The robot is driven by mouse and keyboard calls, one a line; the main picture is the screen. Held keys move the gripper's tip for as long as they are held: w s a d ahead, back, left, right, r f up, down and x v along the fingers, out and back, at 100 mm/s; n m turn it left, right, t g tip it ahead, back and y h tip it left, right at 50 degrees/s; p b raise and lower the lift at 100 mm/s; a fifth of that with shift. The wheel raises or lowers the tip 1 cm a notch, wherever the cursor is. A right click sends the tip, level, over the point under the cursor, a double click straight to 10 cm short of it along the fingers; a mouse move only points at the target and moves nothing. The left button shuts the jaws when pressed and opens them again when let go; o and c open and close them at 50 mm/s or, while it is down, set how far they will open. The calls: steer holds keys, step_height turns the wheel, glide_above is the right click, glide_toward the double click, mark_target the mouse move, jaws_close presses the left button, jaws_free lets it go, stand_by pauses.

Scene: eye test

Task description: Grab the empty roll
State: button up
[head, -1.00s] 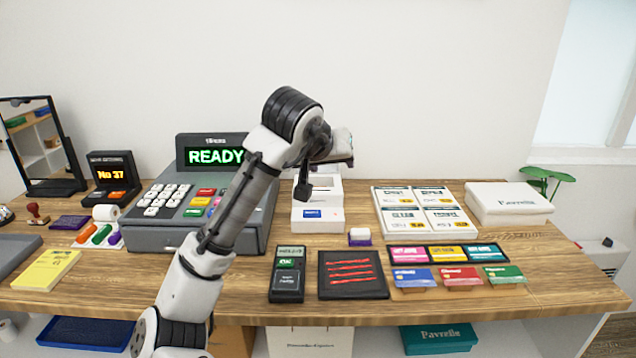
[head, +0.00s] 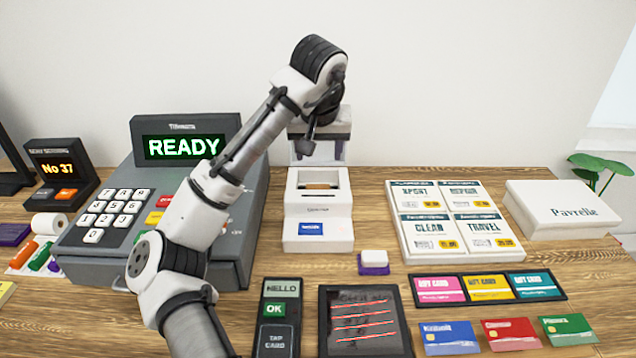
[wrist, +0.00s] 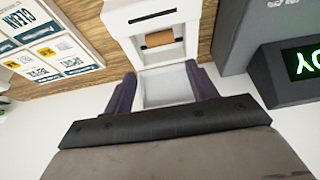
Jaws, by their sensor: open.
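The empty roll is a small brown core (head: 320,186) lying across the open well of the white receipt printer (head: 318,232). In the wrist view the brown core (wrist: 160,39) shows at the top middle, inside the printer (wrist: 117,17). My gripper (head: 318,160) is just behind the printer in the head view, partly hidden by my arm. In the wrist view my gripper (wrist: 161,70) is open, its dark fingers apart, pointing toward the printer. A pale panel, seemingly the printer's raised lid (wrist: 165,88), shows between the fingers. The roll is apart from them.
The cash register (head: 125,250) stands close left of the printer. A rack of cards (head: 450,215) and a white box (head: 565,212) are to the right. A white paper roll (head: 48,223) lies at far left. A purple-based eraser-like block (head: 374,260) sits front right.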

steer(key=p, duration=0.1)
glide_above(318, 187)
steer(key=s, duration=0.2)
step_height(318, 187, down, 7)
steer(key=shift+r, duration=0.1)
steer(key=shift+s+p+x, duration=0.15)
steer(key=shift+p+x, duration=0.4)
steer(key=shift+x, duration=0.8)
steer(key=shift+s+p+x, duration=0.15)
steer(key=shift+p+x, duration=0.4)
steer(key=shift+x, duration=0.85)
steer(key=c, duration=0.6)
